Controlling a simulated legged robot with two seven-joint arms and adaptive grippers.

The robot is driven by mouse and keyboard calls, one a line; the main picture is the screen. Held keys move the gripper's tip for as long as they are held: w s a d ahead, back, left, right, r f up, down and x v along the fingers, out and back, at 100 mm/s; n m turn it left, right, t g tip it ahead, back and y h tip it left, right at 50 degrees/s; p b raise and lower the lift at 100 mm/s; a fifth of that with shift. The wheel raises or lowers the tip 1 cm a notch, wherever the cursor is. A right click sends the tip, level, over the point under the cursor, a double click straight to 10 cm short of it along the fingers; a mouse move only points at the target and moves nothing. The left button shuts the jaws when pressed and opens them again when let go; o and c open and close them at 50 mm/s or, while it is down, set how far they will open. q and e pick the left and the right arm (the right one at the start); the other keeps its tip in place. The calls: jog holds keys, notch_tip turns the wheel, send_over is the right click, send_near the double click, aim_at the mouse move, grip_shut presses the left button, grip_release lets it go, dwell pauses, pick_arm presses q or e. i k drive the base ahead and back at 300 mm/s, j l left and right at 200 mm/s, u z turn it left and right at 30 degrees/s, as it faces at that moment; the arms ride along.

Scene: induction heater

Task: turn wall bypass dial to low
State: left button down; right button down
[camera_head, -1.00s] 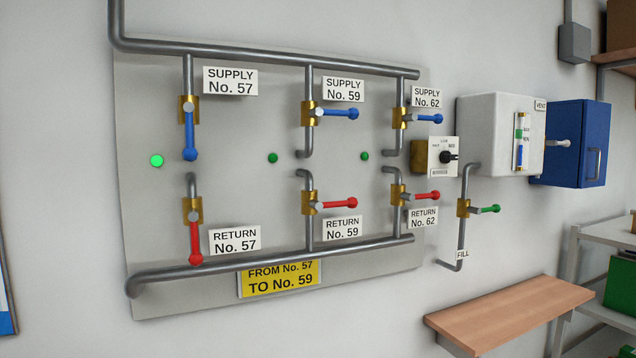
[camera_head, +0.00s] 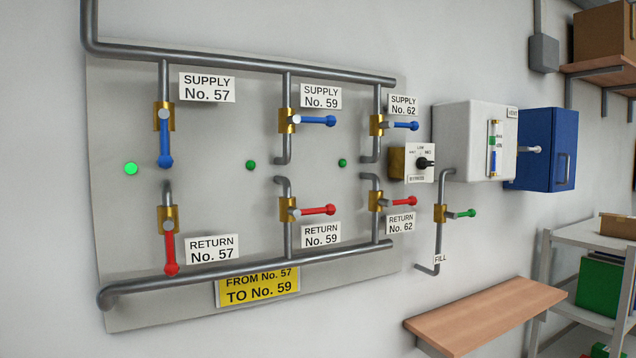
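The bypass dial (camera_head: 424,163) is a small black knob with a pointer on a white plate (camera_head: 414,172) fixed to the wall, right of the pipe panel. The plate reads LOW at the top and BYPASS at the bottom, with other small marks at its sides. The knob's pointer looks turned to the right, toward the right-hand mark, not up at LOW. A brass block (camera_head: 396,162) sits at the plate's left side. Neither of my grippers shows in the head view.
The grey panel (camera_head: 215,135) carries pipes with blue and red valve handles. Right of the dial hang a white tank (camera_head: 465,140) and a blue box (camera_head: 555,165). A green fill handle (camera_head: 464,213) is below. A wooden shelf (camera_head: 490,315) juts out lower down; metal shelving (camera_head: 543,275) stands right.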

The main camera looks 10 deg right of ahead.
aim_at(421, 163)
jog(key=l+u, duration=0.15)
jog(key=u, duration=0.15)
jog(key=i+l+u, duration=0.1)
jog(key=u, duration=0.25)
jog(key=i+l+u, duration=0.1)
jog(key=l+u, duration=0.2)
jog(key=l, duration=0.9)
jog(key=l+u, duration=0.3)
jog(key=l, duration=0.85)
